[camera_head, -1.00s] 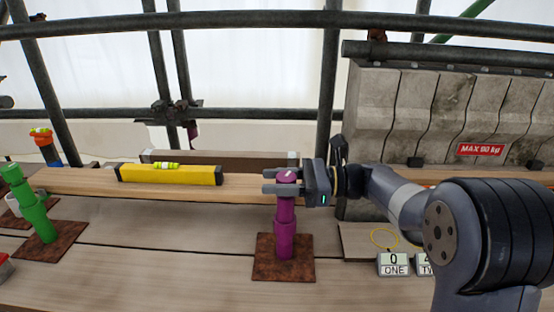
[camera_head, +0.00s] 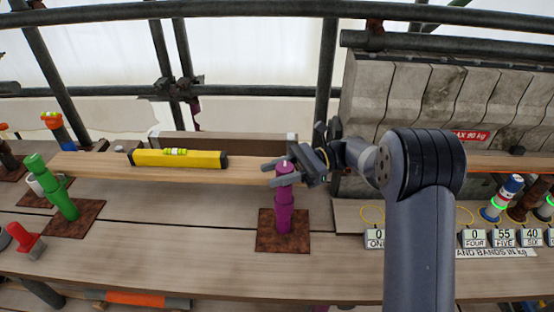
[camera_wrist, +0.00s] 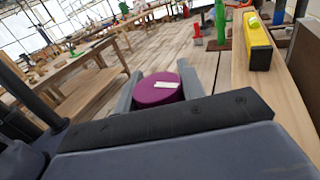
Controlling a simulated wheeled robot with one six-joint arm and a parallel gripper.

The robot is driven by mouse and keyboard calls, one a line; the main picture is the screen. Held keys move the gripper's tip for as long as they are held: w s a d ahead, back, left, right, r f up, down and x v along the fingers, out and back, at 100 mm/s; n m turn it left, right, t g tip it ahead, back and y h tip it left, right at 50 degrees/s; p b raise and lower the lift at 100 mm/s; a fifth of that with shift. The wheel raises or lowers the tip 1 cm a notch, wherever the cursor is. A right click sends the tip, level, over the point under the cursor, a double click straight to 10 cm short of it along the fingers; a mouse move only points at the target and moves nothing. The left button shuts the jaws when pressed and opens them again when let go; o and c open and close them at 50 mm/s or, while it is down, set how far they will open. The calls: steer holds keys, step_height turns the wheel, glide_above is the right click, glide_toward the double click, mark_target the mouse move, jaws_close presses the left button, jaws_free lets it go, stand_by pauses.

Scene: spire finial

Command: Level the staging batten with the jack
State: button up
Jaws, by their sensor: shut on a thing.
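The purple jack (camera_head: 284,215) stands upright on a rusty square plate (camera_head: 262,240) in front of the batten. My gripper (camera_head: 276,174) is shut on the jack's round top, one finger on each side. In the wrist view the purple top (camera_wrist: 157,90) with a white mark sits between the fingers. The staging batten (camera_head: 105,166) is a long pale plank running behind the jack. A yellow spirit level (camera_head: 190,159) lies on the batten, with a green vial on top; its bubble is too small to read. The level also shows in the wrist view (camera_wrist: 257,45).
A tilted green jack (camera_head: 55,188) and a red piece (camera_head: 25,238) stand at the left. Grey weight blocks (camera_head: 420,100) fill the back right. Numbered displays (camera_head: 502,237) and banded cylinders (camera_head: 502,196) line the right. Scaffold tubes cross behind.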

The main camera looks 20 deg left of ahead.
steer(key=shift+s+d+r+n+g+h+p, duration=0.15)
steer(key=shift+n+g+h+p, duration=0.3)
steer(key=shift+p, duration=1.6)
steer(key=shift+w+a+r+n+g+h+p, duration=0.15)
steer(key=shift+n+g+h+p, duration=0.3)
steer(key=shift+p, duration=1.6)
steer(key=p, duration=0.3)
steer(key=shift+s+d+f+g+h+p, duration=0.1)
steer(key=shift+s+f+g+h+p, duration=0.05)
steer(key=shift+g+h+p, duration=0.2)
steer(key=shift+f+n+g+p, duration=0.25)
steer(key=shift+n+p, duration=0.05)
steer(key=shift+p, duration=0.3)
steer(key=o, duration=1)
steer(key=shift+r, duration=0.1)
